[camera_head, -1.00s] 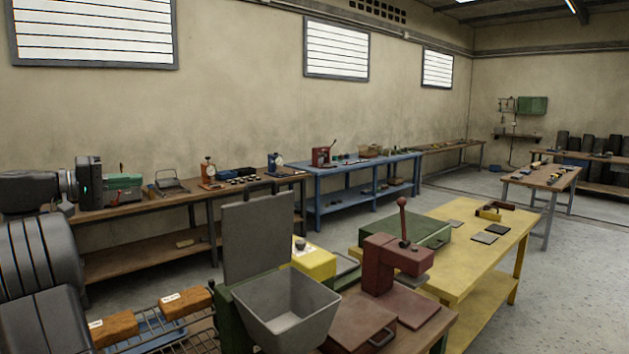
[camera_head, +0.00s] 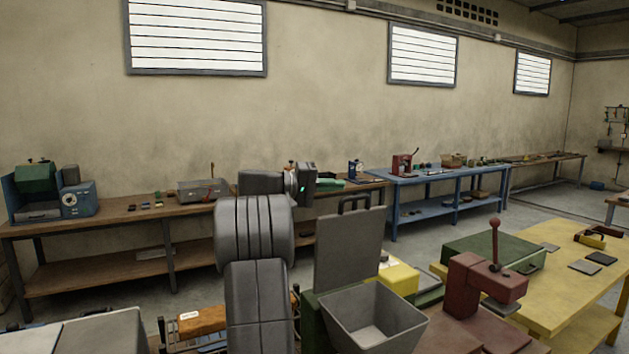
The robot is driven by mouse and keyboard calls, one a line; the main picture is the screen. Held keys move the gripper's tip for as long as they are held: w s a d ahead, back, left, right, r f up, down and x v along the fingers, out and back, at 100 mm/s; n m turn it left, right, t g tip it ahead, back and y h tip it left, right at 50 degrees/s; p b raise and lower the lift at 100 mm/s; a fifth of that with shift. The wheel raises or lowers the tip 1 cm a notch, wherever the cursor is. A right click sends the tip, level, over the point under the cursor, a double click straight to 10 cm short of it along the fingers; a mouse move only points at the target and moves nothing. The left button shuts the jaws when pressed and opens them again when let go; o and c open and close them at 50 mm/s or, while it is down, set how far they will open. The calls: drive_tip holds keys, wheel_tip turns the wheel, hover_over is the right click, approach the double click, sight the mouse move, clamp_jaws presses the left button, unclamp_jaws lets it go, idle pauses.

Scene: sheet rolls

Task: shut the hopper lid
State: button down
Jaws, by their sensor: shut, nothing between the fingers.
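The hopper (camera_head: 375,325) is a grey, open-topped tapering bin at the bottom centre, beside a dark green body (camera_head: 312,320). Its lid (camera_head: 348,250) is a flat grey plate standing upright at the back of the hopper, so the mouth is open. A dark, bent handle-like shape (camera_head: 353,203) shows at the lid's top edge. My gripper (camera_head: 308,184) is left of the lid and above its top edge in the picture. Its fingers are hard to make out, but it is shut and empty. I see no contact with the lid; its depth is hard to judge.
A dark red press (camera_head: 480,285) stands right of the hopper, and a yellow box (camera_head: 398,278) is behind it. A yellow table (camera_head: 560,270) lies further right. An orange-brown block (camera_head: 202,320) is left of my arm. Benches line the wall, with floor between.

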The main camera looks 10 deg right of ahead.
drive_tip(key=shift+s+d+f, duration=0.2)
drive_tip(key=shift+s+d, duration=0.05)
drive_tip(key=shift+s, duration=0.35)
drive_tip(key=shift+s+d+f, duration=0.15)
drive_tip(key=shift+s+d, duration=0.05)
drive_tip(key=shift+s, duration=0.4)
drive_tip(key=shift+s+d+f, duration=0.2)
drive_tip(key=shift+s+d, duration=0.05)
drive_tip(key=shift+s, duration=0.35)
drive_tip(key=shift+s+f, duration=0.1)
